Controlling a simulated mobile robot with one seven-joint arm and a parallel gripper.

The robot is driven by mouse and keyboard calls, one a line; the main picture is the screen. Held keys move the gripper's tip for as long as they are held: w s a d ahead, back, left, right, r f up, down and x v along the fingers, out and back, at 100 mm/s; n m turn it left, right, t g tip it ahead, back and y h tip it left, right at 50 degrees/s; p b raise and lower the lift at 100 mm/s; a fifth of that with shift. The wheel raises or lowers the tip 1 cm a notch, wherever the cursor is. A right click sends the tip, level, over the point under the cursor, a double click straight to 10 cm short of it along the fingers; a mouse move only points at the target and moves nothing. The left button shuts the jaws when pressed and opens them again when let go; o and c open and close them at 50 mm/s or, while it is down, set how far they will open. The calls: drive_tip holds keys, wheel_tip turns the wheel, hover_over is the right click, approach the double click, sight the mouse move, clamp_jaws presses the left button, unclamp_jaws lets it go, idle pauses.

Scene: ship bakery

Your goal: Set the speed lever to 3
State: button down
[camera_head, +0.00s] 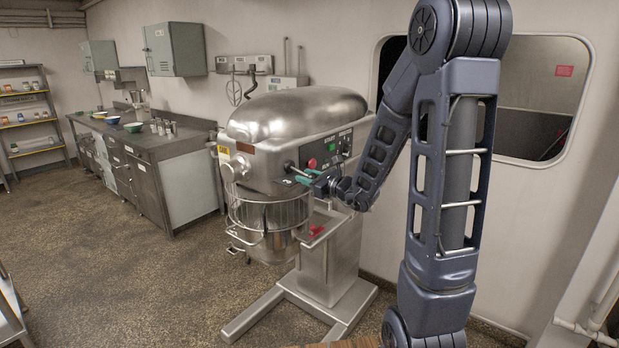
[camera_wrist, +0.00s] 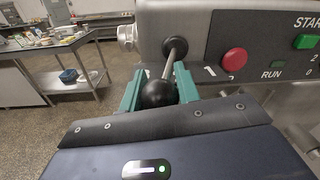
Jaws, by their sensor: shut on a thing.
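The speed lever (camera_wrist: 158,93) is a metal rod with a black ball knob, fixed to the mixer's front panel. In the wrist view the rod runs down from its pivot, leaning slightly left. My gripper (camera_wrist: 157,86) has its teal fingers on both sides of the knob and is shut on it. In the head view my gripper (camera_head: 304,177) is at the front of the mixer (camera_head: 300,110), and the knob is hard to make out. The digit 1 and part of another digit show right of the lever. Any 3 on the scale cannot be made out.
A red button (camera_wrist: 234,62) and a green START button (camera_wrist: 305,42) sit right of the lever. The mixing bowl (camera_head: 268,222) hangs below the mixer head. A steel counter (camera_head: 160,150) with bowls stands behind left. Open floor lies left of the mixer.

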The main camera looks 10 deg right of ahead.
drive_tip(key=c, duration=1)
unclamp_jaws()
drive_tip(key=shift+c, duration=0.2)
wheel_tip(320, 180, up, 20)
